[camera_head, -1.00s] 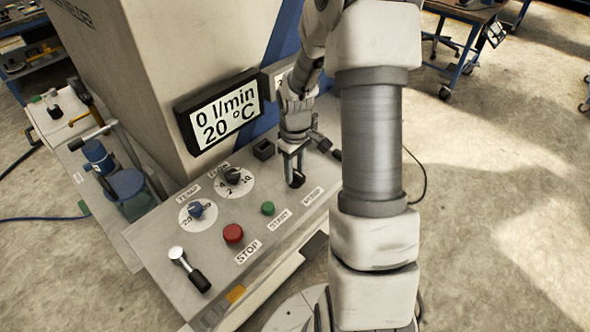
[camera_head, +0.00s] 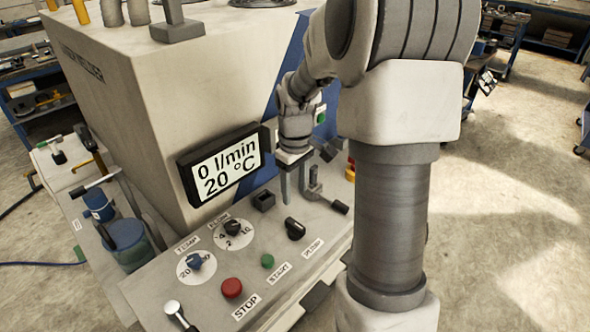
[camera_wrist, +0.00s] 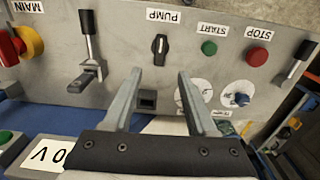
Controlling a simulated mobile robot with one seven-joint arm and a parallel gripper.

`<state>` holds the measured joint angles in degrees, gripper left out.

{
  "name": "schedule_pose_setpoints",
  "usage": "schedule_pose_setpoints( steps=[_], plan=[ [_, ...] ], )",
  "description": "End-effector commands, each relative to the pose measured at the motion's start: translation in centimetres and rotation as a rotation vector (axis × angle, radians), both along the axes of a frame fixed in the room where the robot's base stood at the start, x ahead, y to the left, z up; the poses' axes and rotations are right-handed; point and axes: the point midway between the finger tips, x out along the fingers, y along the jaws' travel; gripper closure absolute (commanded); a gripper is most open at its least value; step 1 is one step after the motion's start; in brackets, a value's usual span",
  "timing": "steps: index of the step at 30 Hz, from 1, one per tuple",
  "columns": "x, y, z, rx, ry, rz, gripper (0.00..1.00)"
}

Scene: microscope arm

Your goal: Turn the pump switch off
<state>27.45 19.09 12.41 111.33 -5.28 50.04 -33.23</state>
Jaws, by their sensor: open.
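The pump switch is a black rotary knob (camera_head: 294,228) on the sloped grey panel, beside the PUMP label. In the wrist view the knob (camera_wrist: 160,48) stands upright in the picture, with a small light mark on it, below the PUMP label as pictured. My gripper (camera_head: 301,190) is open and empty, behind and above the knob in the head view. In the wrist view the gripper's fingertips (camera_wrist: 160,74) are apart, with the knob beyond them and roughly centred between them. Nothing touches the knob.
The display (camera_head: 222,166) reads 0 l/min and 20 °C. A red STOP button (camera_head: 232,288), a green START button (camera_head: 267,261) and two dials sit left of the knob.

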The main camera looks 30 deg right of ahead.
Motion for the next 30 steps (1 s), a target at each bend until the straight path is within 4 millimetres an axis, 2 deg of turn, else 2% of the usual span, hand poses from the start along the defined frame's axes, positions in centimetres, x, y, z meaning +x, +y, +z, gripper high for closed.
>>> schedule_pose_setpoints(
  steps=[3,9,27,30],
  plan=[
    [0.1,0.0,2.6,-0.001,-0.004,-0.002,0.43],
    [0.0,0.0,4.9,-0.002,-0.002,0.0,0.43],
    [0.0,0.0,5.3,0.0,0.0,-0.001,0.43],
    [-0.2,0.7,5.7,-0.005,-0.01,-0.008,0.43]
  ],
)
